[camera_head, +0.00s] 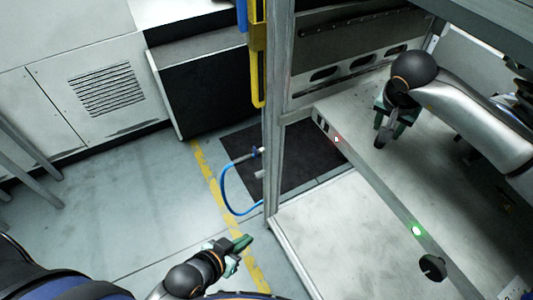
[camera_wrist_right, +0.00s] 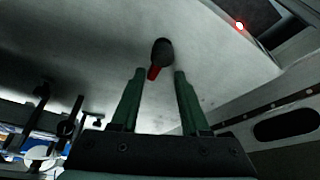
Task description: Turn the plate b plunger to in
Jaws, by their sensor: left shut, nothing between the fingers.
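A plunger with a black knob and a red stem (camera_wrist_right: 160,58) shows in the right wrist view; no label shows whether it is plate b's. My right gripper (camera_wrist_right: 158,74) is open, its two green fingers apart, with the plunger between and just beyond their tips, not gripped. In the head view my right gripper (camera_head: 384,135) reaches down inside the machine frame, and the plunger cannot be made out there. My left gripper (camera_head: 246,241) is shut and empty, low over the floor left of the frame post.
A front rail carries a red light (camera_head: 336,139), a green light (camera_head: 417,230) and a black knob (camera_head: 432,267). A metal post (camera_head: 276,120) and blue hose (camera_head: 226,190) stand left of the machine. Dark fittings (camera_wrist_right: 66,128) sit at left in the right wrist view.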

